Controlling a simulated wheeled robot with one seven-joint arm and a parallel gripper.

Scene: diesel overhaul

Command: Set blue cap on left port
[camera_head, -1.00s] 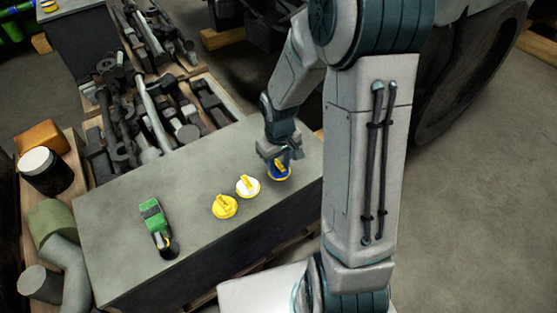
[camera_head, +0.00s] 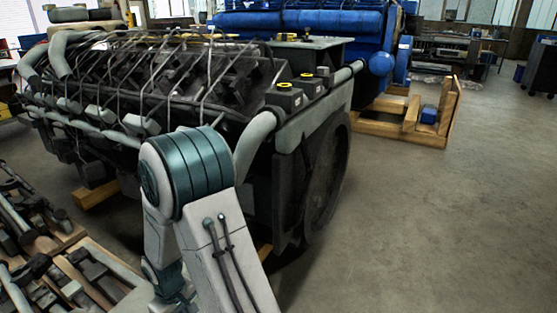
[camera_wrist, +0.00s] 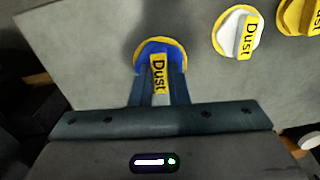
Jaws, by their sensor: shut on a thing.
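The blue cap (camera_wrist: 177,62) has a yellow rim and a yellow tab marked "Dust". It shows at the upper middle of the wrist view, over the grey bench top. My gripper (camera_wrist: 158,84) is shut on its tab, one finger on each side. I cannot tell whether the cap touches the bench or is just lifted. In the head view the cap and my fingers are below the frame. Black boxes with yellow-ringed tops stand on the dark engine (camera_head: 180,85), a left one (camera_head: 284,88) and a right one (camera_head: 306,78); they look like ports.
A white cap (camera_wrist: 232,32) and a yellow cap (camera_wrist: 295,14) lie on the bench (camera_wrist: 75,50) to the right of the blue one. A parts pallet (camera_head: 95,285) is at lower left. A blue engine (camera_head: 300,22) stands behind. Floor at right (camera_head: 440,220) is clear.

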